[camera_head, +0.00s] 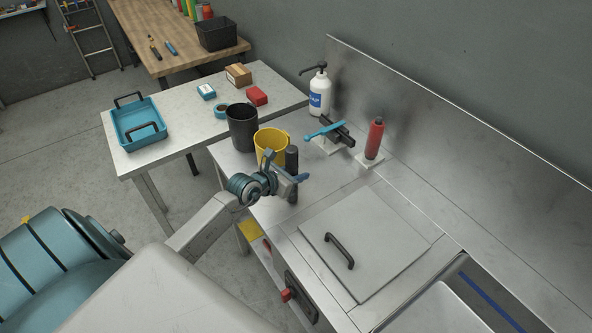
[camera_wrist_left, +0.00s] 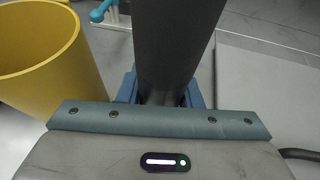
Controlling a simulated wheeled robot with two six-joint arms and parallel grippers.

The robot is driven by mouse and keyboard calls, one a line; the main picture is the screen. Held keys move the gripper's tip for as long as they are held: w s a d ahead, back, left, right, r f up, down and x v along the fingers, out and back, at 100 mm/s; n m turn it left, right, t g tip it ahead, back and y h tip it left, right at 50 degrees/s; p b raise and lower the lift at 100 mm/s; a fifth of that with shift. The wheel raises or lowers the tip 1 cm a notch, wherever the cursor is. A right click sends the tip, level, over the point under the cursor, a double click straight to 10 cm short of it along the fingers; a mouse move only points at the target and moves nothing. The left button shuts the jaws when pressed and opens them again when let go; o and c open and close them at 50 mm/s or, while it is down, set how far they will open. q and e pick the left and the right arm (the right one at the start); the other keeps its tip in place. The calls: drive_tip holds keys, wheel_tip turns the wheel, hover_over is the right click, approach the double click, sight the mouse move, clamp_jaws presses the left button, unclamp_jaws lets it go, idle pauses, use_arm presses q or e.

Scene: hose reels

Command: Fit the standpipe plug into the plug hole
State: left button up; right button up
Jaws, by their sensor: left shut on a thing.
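My left gripper (camera_head: 290,179) is shut on a dark upright cylinder, which looks like the standpipe plug (camera_head: 291,157). It holds the plug above the steel counter, just right of the yellow bucket. In the left wrist view the plug (camera_wrist_left: 175,45) rises between the blue fingers (camera_wrist_left: 160,95), and its lower end is hidden by the gripper. The plug hole cannot be made out in either view. The sink basin (camera_head: 440,312) shows only in part at the lower right. My right gripper is not in view.
A yellow bucket (camera_head: 271,142) and black bin (camera_head: 242,128) stand close to the gripper. A flat lid (camera_head: 375,230) with a dark handle lies nearby. Behind are a blue-levered fitting (camera_head: 335,134), red bottle (camera_head: 374,139) and soap pump (camera_head: 319,94). The counter right of the red bottle is clear.

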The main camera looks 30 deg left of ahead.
use_arm(q)
drive_tip(key=shift+f, duration=0.1)
drive_tip(key=shift+f, duration=0.2)
drive_tip(key=o, duration=1.1)
drive_tip(key=shift+o, duration=0.2)
